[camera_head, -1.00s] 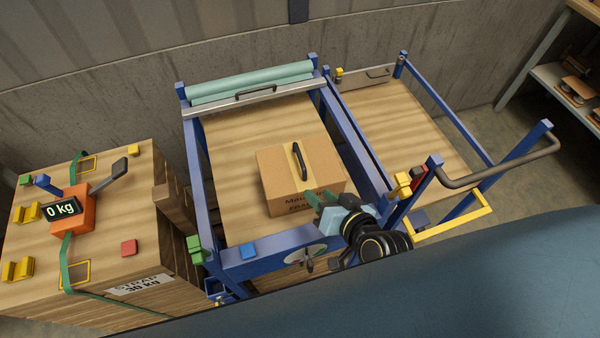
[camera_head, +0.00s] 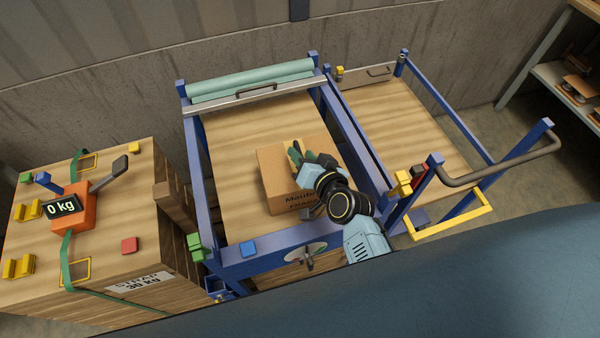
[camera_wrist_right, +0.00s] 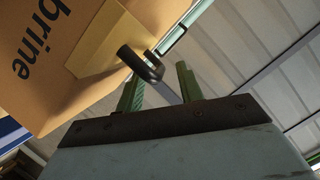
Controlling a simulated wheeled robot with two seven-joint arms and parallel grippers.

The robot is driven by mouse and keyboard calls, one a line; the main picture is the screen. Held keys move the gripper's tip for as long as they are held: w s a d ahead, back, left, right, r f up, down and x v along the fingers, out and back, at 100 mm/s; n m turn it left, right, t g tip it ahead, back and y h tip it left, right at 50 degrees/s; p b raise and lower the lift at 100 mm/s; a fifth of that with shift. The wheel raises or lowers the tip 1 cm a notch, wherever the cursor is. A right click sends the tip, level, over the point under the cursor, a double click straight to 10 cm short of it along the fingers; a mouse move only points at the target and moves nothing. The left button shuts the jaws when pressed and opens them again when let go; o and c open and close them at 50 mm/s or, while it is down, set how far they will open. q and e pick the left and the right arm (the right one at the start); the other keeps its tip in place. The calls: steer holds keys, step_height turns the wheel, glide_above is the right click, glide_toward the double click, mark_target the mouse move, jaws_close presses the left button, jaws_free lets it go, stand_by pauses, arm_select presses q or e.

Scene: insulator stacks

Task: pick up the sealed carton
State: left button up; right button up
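The sealed carton (camera_head: 273,182) is a brown box with printed lettering and a tan tape strip, sitting on the wooden deck (camera_head: 240,130) of the blue frame. My right gripper (camera_head: 307,158) is over the carton's top and hides most of its handle in the head view. In the right wrist view, the dark handle (camera_wrist_right: 142,64) stands up from the carton (camera_wrist_right: 50,75). The two green fingers there are apart, with the handle showing between them or just beyond. I cannot tell whether they touch it. My left gripper is out of view.
A blue-posted cart (camera_head: 390,120) with a dark push handle (camera_head: 500,170) is at the right. The deck behind the carton is clear.

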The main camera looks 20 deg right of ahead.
steer(key=shift+x, duration=1.35)
steer(key=shift+c, duration=0.5)
jaws_close()
steer(key=shift+f, duration=0.1)
steer(key=shift+d+r, duration=0.1)
steer(key=shift+r, duration=0.15)
